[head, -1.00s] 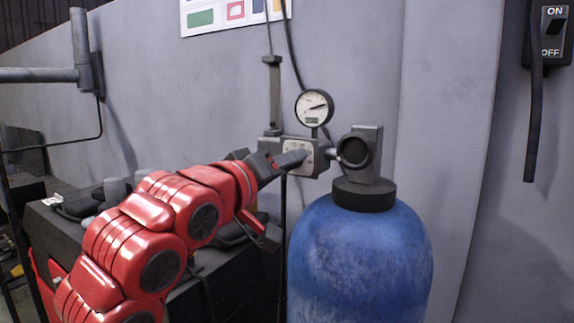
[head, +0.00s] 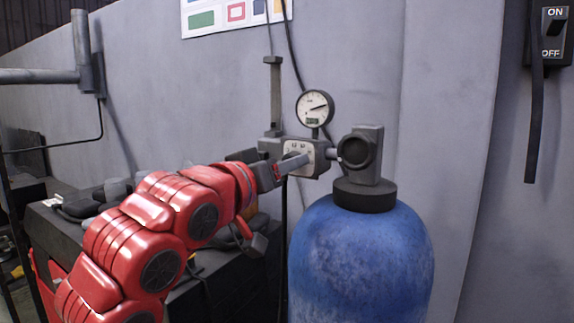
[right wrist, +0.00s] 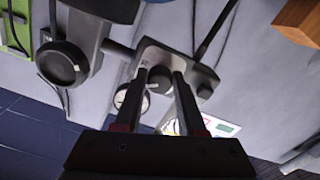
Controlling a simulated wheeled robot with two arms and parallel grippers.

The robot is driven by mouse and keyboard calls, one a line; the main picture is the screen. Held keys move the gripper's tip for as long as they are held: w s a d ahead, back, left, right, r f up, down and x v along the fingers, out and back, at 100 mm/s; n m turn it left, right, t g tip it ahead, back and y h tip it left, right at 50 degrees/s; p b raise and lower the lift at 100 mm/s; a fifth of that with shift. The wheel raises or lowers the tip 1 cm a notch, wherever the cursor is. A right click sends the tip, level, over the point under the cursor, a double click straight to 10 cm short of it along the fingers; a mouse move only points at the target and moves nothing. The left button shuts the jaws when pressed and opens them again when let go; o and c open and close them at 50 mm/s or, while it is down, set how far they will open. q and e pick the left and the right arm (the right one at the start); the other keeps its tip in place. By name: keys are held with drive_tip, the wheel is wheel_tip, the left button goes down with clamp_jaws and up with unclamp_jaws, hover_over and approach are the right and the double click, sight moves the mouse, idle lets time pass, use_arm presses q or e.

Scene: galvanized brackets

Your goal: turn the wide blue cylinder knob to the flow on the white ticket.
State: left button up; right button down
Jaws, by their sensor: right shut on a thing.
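The wide blue cylinder (head: 360,262) stands upright at the lower right of the head view. A grey regulator block (head: 270,146) with a pale numbered plate (head: 309,152) sits left of its valve. My right gripper (head: 298,160) reaches the plate from the left, at the knob. In the right wrist view the two fingers (right wrist: 161,76) close around a dark round knob (right wrist: 159,80). The fingers hide most of the knob in the head view, and its setting cannot be read. A white ticket with a flow value is not legible in either view. My left gripper is not in view.
A round gauge (head: 315,108) stands above the regulator. The round black valve wheel (head: 356,151) is close to the right. A white sheet with coloured boxes (head: 235,14) is on the wall.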

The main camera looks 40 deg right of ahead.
drive_tip(key=shift+f, duration=0.1)
drive_tip(key=c, duration=0.5)
unclamp_jaws()
drive_tip(key=shift+a, duration=0.1)
drive_tip(key=b+v, duration=0.5)
drive_tip(key=v, duration=1.2)
drive_tip(key=shift+a+b, duration=0.1)
drive_tip(key=shift+b, duration=0.3)
